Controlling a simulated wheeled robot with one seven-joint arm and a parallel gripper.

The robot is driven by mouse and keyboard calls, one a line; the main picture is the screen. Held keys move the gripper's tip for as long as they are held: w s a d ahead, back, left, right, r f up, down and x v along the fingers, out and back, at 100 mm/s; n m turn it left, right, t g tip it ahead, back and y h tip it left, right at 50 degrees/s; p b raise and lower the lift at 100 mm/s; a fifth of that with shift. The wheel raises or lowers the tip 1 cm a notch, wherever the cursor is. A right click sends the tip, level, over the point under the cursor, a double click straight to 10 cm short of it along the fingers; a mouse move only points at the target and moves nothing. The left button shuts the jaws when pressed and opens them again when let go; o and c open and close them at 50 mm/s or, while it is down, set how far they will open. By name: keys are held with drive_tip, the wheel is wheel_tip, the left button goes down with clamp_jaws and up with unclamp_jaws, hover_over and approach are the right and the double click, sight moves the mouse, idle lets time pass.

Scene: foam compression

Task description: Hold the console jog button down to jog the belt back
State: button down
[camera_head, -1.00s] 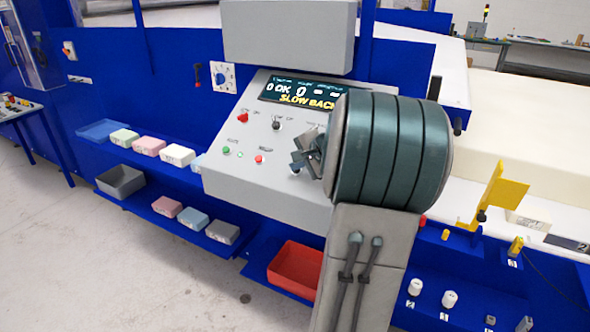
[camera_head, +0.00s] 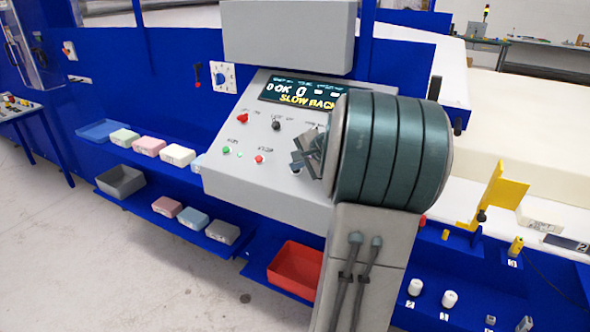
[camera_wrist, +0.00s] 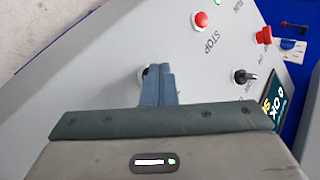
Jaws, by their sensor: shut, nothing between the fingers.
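The grey console (camera_head: 225,172) has a sloped panel with a lit display (camera_head: 296,93) reading "0 OK 0" and "SLOW BACK" in yellow. My gripper (camera_head: 300,160) is shut and empty at the panel's lower right. In the wrist view the closed fingertips (camera_wrist: 158,84) lie over a small dark round button (camera_wrist: 146,70), likely the jog button, mostly hidden behind them. The fingertips appear at or very close to it; whether it is pressed in cannot be told. The red STOP button (camera_wrist: 201,19) is clear of the fingers.
A red mushroom button (camera_head: 242,117), a black selector (camera_head: 276,125) and a green button (camera_head: 226,150) sit on the panel nearby. A grey box (camera_head: 288,35) overhangs the console. Foam blocks (camera_head: 178,154) lie on the left shelf; a red bin (camera_head: 296,270) stands below.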

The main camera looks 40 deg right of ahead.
drive_tip(key=shift+r, duration=0.1)
idle(0.5)
drive_tip(key=shift+s+a+r, duration=0.15)
drive_tip(key=shift+a+r, duration=0.25)
drive_tip(key=shift+r, duration=0.2)
drive_tip(key=shift+r+p, duration=0.1)
drive_tip(key=shift+p, duration=0.2)
drive_tip(key=a+r+p, duration=0.1)
drive_tip(key=r, duration=0.1)
drive_tip(key=s+a+r, duration=0.1)
drive_tip(key=r, duration=0.1)
drive_tip(key=shift+a+p, duration=0.2)
drive_tip(key=shift+p, duration=0.2)
